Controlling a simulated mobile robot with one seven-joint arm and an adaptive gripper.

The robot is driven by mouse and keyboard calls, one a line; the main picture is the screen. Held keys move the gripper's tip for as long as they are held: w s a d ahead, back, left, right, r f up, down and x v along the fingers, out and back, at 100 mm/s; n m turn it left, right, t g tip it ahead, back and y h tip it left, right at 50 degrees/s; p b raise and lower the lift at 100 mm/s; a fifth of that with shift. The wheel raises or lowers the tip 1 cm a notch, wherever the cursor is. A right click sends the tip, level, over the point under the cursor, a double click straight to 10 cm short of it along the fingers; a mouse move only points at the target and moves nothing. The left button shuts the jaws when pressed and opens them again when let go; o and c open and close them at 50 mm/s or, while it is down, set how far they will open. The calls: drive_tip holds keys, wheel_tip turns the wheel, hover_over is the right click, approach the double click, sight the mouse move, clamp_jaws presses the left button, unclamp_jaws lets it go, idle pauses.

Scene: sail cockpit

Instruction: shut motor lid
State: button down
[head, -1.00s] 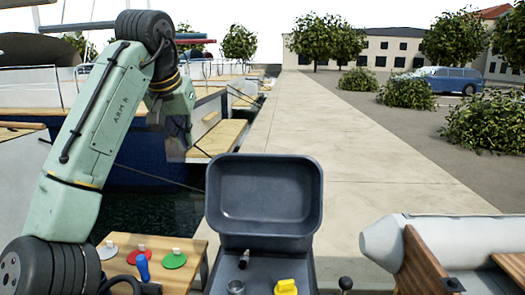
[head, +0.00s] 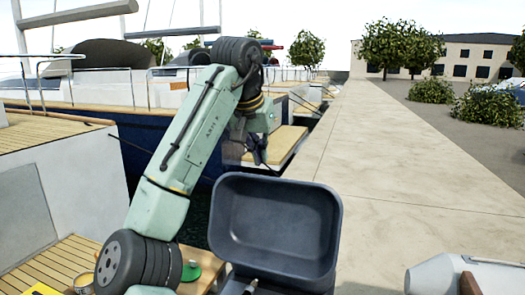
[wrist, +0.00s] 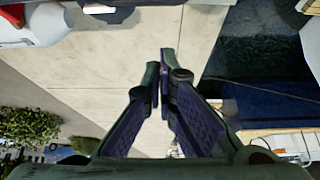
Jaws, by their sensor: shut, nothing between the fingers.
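The motor lid (head: 275,228) is a dark grey, rounded, hollow cover. In the head view it stands raised and tilted back, its hollow inside facing me. It is hinged open above a dark grey box (head: 270,283), of which only a little shows at the bottom edge. My gripper (head: 257,150) hangs above and behind the lid's top edge, apart from it. In the wrist view my gripper (wrist: 160,66) is shut and empty, with its fingertips over pale paving.
A moored boat with a dark blue hull (head: 145,145) lies at left. The paved quay (head: 390,190) is clear at right. A grey inflatable dinghy (head: 435,276) is at lower right.

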drive_tip(key=f+p, duration=0.1)
drive_tip(key=f, duration=0.2)
drive_tip(key=f+p, duration=0.1)
drive_tip(key=f, duration=0.1)
drive_tip(key=shift+s+f+p, duration=0.25)
drive_tip(key=shift+p, duration=0.05)
idle(0.4)
